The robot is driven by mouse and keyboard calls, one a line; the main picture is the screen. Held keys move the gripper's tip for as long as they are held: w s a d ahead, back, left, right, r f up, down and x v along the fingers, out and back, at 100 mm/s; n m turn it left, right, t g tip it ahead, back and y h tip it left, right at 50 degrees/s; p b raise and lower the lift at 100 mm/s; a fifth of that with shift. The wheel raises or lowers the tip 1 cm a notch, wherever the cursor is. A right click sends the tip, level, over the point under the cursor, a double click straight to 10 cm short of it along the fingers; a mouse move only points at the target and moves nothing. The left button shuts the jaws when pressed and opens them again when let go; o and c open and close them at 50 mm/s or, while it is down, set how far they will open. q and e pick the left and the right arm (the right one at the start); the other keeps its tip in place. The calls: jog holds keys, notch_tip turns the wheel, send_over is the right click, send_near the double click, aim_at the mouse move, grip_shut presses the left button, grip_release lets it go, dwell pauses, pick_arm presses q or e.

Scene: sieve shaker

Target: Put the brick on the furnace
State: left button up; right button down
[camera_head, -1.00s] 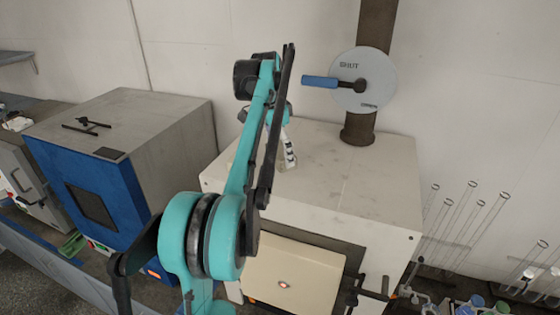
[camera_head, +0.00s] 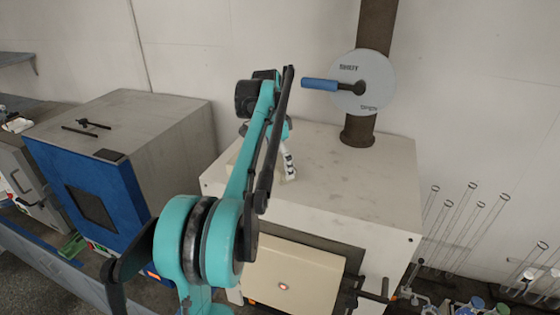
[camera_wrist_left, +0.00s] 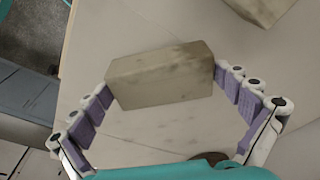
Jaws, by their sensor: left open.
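The furnace (camera_head: 345,185) is a pale cabinet in the middle of the head view, with a flat top and a cream door. My left gripper (camera_head: 290,163) is low over its top. In the left wrist view a grey-beige brick (camera_wrist_left: 162,77) lies across the space between the spread fingers of my left gripper (camera_wrist_left: 164,84). The fingers are open, one at each end of the brick, and the brick appears to rest on the pale top. My right gripper is not in view.
Another pale block (camera_wrist_left: 262,8) shows at the wrist view's top edge. A blue-fronted oven (camera_head: 130,190) stands left; glass tubes (camera_head: 470,215) stand right.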

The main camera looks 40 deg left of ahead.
aim_at(275, 164)
pick_arm(q)
jog(key=shift+r, duration=0.65)
notch_tip(275, 164, up, 11)
jog(key=s, duration=0.1)
jog(key=shift+s+a, duration=0.2)
jog(key=shift+a, duration=0.25)
jog(key=shift+f, duration=0.2)
